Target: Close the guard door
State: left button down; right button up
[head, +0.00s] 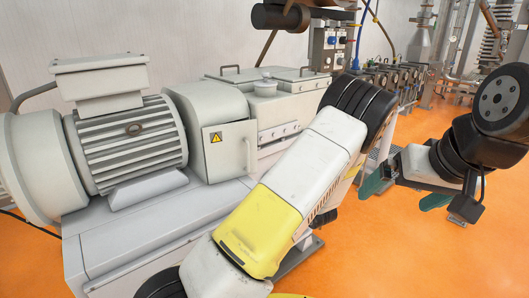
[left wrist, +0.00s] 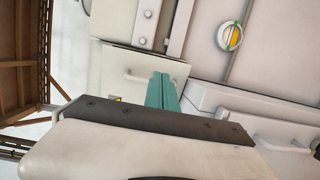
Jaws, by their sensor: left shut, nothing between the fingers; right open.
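The guard door (head: 230,149) is a pale panel with a yellow warning label and a bar handle (head: 247,155) on the machine's housing. In the head view my left arm hides that gripper. My right gripper (head: 396,199) is open and empty over the orange floor, away from the door.
A large finned motor (head: 130,140) stands left of the housing on a grey base (head: 150,222). My left arm crosses in front of the housing's right part. More machinery and pipes stand at the back right. The orange floor (head: 440,260) at right is clear.

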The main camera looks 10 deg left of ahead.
pick_arm(q)
send_near(256, 150)
jog(key=shift+y, duration=0.3)
jog(key=x, duration=0.4)
jog(key=f+x, duration=0.1)
jog(key=x, duration=0.2)
jog(key=shift+s, duration=0.1)
jog(key=shift+a, duration=0.1)
jog(key=shift+w+a+r, duration=0.1)
jog(key=shift+w+a, duration=0.05)
jog(key=shift+w, duration=0.2)
jog(key=shift+w+a+n+g+y, duration=0.8)
jog(key=shift+w+a+y, duration=0.1)
jog(key=shift+w+a, duration=0.45)
jog(key=shift+w, duration=0.2)
jog(key=shift+w+r, duration=0.1)
